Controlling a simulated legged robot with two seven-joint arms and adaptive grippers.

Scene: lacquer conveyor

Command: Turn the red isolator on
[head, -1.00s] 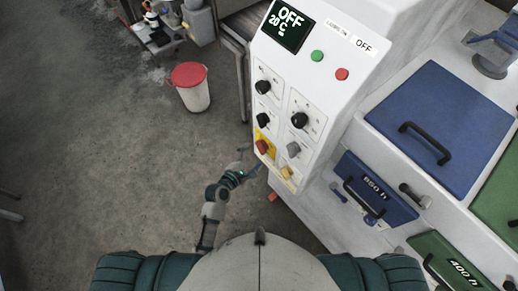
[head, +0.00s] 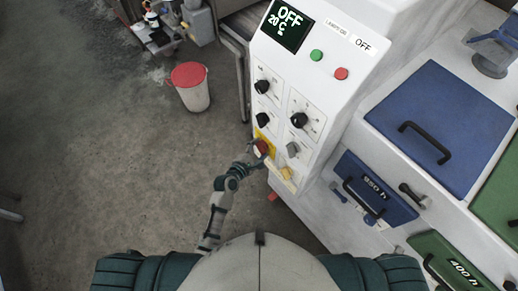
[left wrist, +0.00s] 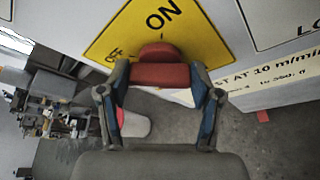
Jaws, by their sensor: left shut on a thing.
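The red isolator (head: 261,147) is a red knob on a yellow plate (head: 268,139) low on the white control panel. In the left wrist view the red knob (left wrist: 160,68) sits against the yellow plate (left wrist: 187,30), which is marked ON and OFF. My left gripper (head: 254,155) is at the knob, and in the left wrist view its two fingers (left wrist: 160,84) are on either side of it, shut on it. The panel's display (head: 288,25) reads OFF and 20 C. My right gripper is not in view.
Black knobs (head: 299,120), a grey knob (head: 293,149), a yellowish part (head: 286,173), a green button (head: 317,55) and a red button (head: 342,74) are near on the panel. A red-topped bin (head: 190,87) stands on the open floor to the left.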

